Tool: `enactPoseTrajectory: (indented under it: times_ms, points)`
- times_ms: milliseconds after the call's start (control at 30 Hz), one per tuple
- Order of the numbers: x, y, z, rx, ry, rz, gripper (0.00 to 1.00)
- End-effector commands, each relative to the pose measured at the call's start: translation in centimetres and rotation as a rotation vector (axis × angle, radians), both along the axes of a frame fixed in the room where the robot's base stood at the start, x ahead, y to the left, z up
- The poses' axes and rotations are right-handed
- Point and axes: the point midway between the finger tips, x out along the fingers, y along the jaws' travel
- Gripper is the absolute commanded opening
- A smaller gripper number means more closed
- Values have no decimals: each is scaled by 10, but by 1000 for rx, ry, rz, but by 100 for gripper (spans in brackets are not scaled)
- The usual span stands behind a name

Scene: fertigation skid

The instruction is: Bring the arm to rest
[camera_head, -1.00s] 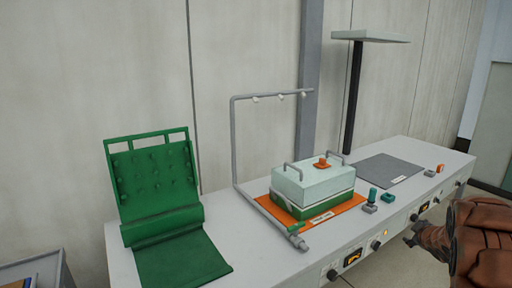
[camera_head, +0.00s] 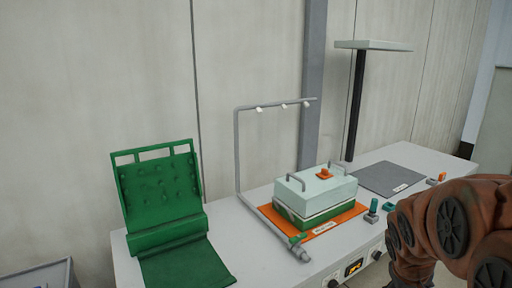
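My arm (camera_head: 452,232), brown-orange with dark round joint covers, fills the lower right of the head view. It is in front of the right part of the bench and hides part of the front panel. My gripper is not in view, so its fingers cannot be seen. A white-lidded green box (camera_head: 316,192) with two grey handles and an orange knob sits on an orange mat (camera_head: 347,214) on the bench. My arm shows to the right of the box and apart from it in the picture.
The grey bench (camera_head: 226,215) carries a green rack with a draped sheet (camera_head: 160,195) at left. A dark pad (camera_head: 385,178) and a tall lamp post (camera_head: 355,105) are at right. Small teal fittings (camera_head: 373,206) lie near the front edge.

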Motion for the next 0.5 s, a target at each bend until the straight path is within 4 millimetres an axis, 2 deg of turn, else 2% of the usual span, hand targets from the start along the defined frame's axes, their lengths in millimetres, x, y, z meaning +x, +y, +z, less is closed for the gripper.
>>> enactPoseTrajectory:
  times_ms: [33, 300, 400, 500]
  points:
    - [-17, 17, 7, 29, 22, -7, 69]
    - [-127, 103, 12, 204, 217, -44, 69]
    - [-165, 130, 14, 260, 293, -42, 69]
    - [-196, 147, 15, 300, 352, -38, 69]
